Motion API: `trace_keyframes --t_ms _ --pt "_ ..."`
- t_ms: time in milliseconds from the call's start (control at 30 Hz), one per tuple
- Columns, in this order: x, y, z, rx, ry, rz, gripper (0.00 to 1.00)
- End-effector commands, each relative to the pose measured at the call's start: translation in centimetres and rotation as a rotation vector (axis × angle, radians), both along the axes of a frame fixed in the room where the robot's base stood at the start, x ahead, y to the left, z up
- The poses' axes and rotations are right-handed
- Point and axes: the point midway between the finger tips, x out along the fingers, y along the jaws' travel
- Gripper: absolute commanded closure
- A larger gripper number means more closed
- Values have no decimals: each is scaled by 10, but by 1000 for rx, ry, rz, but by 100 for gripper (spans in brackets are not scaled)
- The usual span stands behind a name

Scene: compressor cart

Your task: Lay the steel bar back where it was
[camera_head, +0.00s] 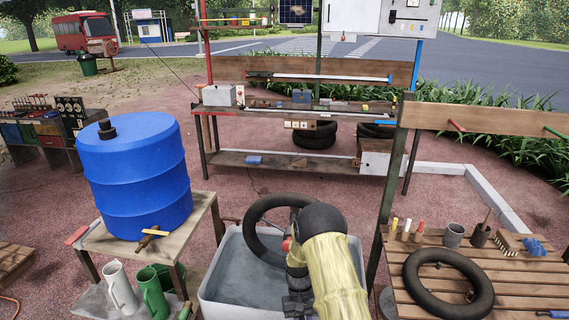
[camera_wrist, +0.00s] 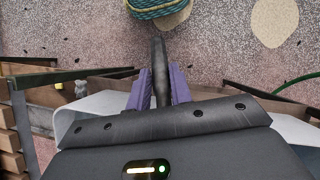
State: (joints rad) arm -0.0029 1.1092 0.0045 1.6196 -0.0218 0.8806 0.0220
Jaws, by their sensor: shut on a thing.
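My gripper (camera_wrist: 158,95) has purple fingers and is shut on a narrow dark thing (camera_wrist: 159,68). This looks like the black inner tube (camera_head: 252,220) seen edge-on. In the head view the ring stands upright over the grey tub (camera_head: 222,275), partly hidden behind my arm. The fingers are hidden in that view. A long, thin steel-coloured bar (camera_head: 340,78) with a blue right end lies across the upper board of the rack behind the tub. I cannot tell for sure that it is the task's bar. It is well away from my gripper.
A blue barrel (camera_head: 135,180) stands on a wooden table left of the tub. At the right, a slatted table (camera_head: 515,262) holds another black tube (camera_head: 414,285), cups and small tools. Green posts (camera_head: 390,190) rise behind the tub. Jugs (camera_head: 122,288) stand at the lower left.

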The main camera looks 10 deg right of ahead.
Motion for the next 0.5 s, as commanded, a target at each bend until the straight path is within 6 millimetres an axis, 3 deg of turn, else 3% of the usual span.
trace_keyframes --t_ms 167,400,500 --pt "-8 0 -38 0 7 1 100" --pt "-30 1 -113 0 6 5 100" --pt "-35 0 -128 0 3 2 100"
